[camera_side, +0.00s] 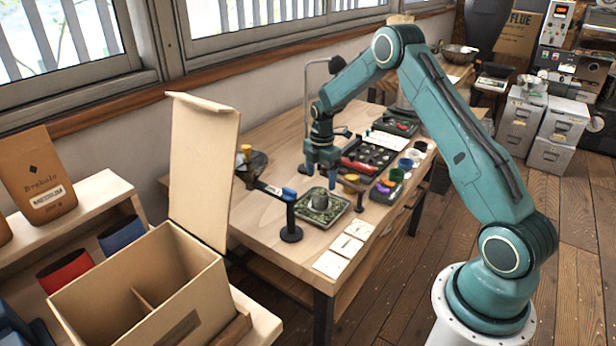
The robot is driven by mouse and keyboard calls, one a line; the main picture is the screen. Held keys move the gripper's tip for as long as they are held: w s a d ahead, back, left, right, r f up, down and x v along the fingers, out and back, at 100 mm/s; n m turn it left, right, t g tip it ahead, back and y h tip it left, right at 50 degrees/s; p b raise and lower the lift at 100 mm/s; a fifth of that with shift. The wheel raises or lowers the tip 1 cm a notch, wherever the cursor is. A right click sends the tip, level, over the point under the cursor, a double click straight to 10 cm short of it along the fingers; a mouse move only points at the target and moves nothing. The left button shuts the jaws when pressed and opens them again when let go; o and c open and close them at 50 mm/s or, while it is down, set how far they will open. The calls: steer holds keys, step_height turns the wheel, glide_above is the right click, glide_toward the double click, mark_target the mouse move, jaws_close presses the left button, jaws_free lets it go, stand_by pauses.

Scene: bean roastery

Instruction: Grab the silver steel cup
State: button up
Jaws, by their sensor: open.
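A small grey metallic cup (319,199) stands upright on a square tray (339,212) of green beans, near the front of the wooden table. It looks like the silver steel cup. My gripper (320,172) points down just above the cup, with its jaws open and empty. A small gap seems to show between the fingertips and the cup's rim. The fingers are small in this view, so I cannot tell how well they line up with the cup.
A black stand (290,218) with a blue top is left of the tray. Right of it are an orange-lidded jar (351,183), small colored cups and a black compartment tray (372,156). White cards (346,246) lie along the front edge. An open cardboard box (150,290) is at lower left.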

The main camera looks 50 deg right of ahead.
mark_target(320, 200)
steer(key=shift+f, duration=1.45)
steer(key=shift+f, duration=2.6)
steer(key=shift+c, duration=0.4)
steer(key=c, duration=1.1)
